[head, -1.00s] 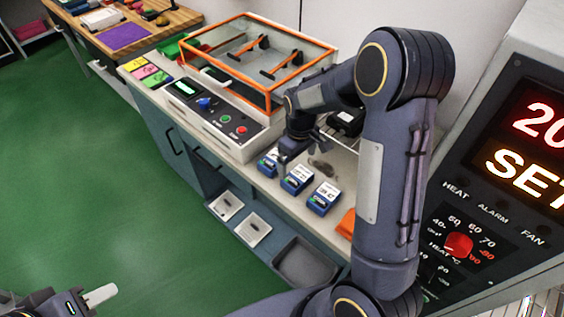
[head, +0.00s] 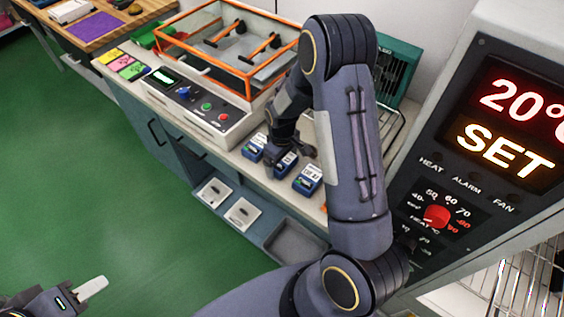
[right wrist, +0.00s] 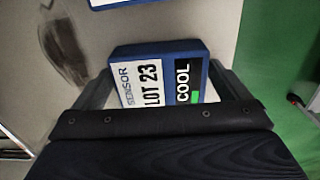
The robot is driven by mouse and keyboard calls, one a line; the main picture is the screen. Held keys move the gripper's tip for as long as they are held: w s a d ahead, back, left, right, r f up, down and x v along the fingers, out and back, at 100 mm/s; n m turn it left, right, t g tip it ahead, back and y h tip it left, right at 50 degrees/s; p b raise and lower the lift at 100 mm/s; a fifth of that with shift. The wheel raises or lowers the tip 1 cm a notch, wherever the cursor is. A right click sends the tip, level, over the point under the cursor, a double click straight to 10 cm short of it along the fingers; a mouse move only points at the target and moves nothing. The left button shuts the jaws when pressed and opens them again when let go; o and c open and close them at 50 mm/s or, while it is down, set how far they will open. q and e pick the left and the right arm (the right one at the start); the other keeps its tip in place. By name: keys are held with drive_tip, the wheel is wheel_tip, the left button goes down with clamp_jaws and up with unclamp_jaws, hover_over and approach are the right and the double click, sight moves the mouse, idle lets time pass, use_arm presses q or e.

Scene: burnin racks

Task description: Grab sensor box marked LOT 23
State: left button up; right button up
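The sensor box marked LOT 23 (right wrist: 152,88) is blue with a white label and a COOL tag, and lies on the counter in the right wrist view. My right gripper (right wrist: 168,85) is open, with one finger on each side of the box; its lower end is hidden by the gripper body. In the head view the right gripper (head: 280,150) is low over the middle blue box (head: 284,165) of a row of three, partly covering it. My left gripper (head: 92,289) is at the lower left, far from the boxes; only one pale finger shows clearly.
Blue boxes stand on either side, left (head: 253,149) and right (head: 308,180). An orange-framed clear case (head: 245,75) with a button panel (head: 190,108) is behind and left. The oven panel (head: 470,180) is at right. Trays (head: 241,214) sit below the counter.

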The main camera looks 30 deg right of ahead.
drive_tip(key=c, duration=0.8)
drive_tip(key=shift+r, duration=0.1)
drive_tip(key=shift+c, duration=0.2)
